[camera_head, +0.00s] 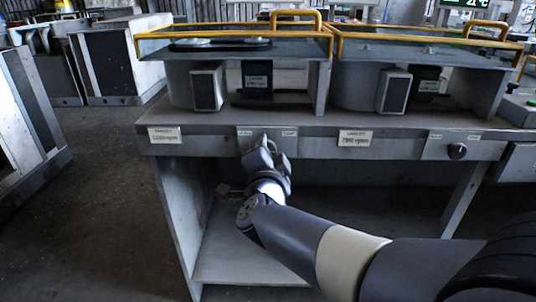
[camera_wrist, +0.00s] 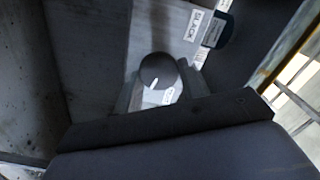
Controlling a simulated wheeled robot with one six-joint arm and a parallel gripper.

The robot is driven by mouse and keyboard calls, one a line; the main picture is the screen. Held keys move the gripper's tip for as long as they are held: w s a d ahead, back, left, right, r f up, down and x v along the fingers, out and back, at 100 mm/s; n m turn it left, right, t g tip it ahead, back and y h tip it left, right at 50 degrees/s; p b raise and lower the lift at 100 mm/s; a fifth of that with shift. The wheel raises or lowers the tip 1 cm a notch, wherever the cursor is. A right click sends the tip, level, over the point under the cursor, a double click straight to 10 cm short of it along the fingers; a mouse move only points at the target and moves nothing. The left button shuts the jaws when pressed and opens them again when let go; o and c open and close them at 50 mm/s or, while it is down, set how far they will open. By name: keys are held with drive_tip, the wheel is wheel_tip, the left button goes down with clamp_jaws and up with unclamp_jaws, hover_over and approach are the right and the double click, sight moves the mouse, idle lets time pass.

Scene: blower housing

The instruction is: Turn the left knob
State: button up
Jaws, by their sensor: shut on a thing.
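The left knob (camera_wrist: 158,71) is a round dark knob with a white pointer mark, seen near the middle of the wrist view. My gripper (camera_wrist: 160,92) is shut on it, with a grey finger on each side. In the head view my gripper (camera_head: 266,150) reaches the front panel (camera_head: 215,143) of the bench and hides the left knob there. The white pointer mark is toward the lower left of the knob in the wrist view. Small white labels sit on the panel just above the gripper in the head view.
A second dark knob (camera_head: 457,151) is on the panel at the right. Above stand two units with yellow rails (camera_head: 245,27) and clear covers. The bench has an open shelf (camera_head: 235,262) below, with a side wall at its left.

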idle(0.4)
drive_tip(key=o, duration=1)
drive_tip(key=shift+c, duration=0.2)
drive_tip(key=s+p, duration=0.3)
drive_tip(key=s, duration=0.7)
drive_tip(key=shift+s+a, duration=0.15)
drive_tip(key=shift+s, duration=0.25)
drive_tip(key=w+b, duration=0.3)
drive_tip(key=w, duration=0.7)
drive_tip(key=shift+w, duration=0.4)
